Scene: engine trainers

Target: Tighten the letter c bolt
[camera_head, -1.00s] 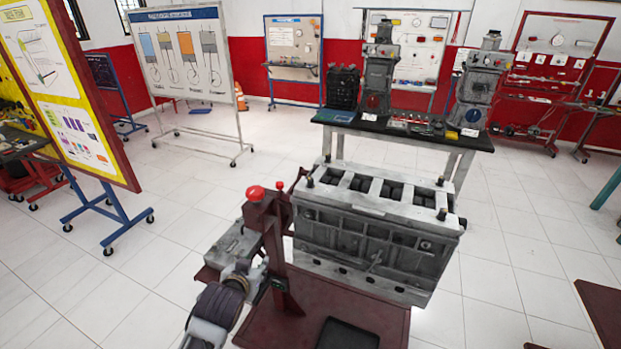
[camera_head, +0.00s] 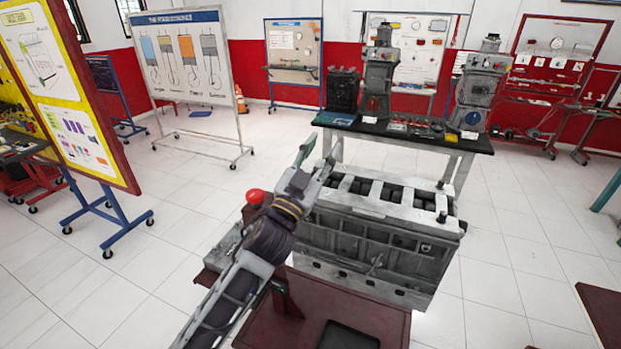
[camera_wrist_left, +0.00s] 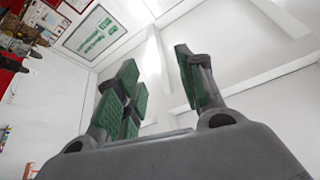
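The grey engine block (camera_head: 375,235) stands on a dark red stand in the head view. Two dark bolts show on its right end, a rear one (camera_head: 440,184) and a front one (camera_head: 442,217). My left arm and gripper cover its left end and the bolts there. No letter labels can be read, so I cannot tell which bolt is c. My left gripper (camera_head: 315,163) is over or in front of the block's left end; contact is unclear. In the left wrist view, its green-padded fingers (camera_wrist_left: 160,92) are apart with nothing between them. My right gripper is not in view.
A red knob (camera_head: 255,196) tops a post left of the block, close to my left arm. A black-topped table (camera_head: 400,131) with engine parts stands behind. A white display board (camera_head: 190,70) stands at the back left.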

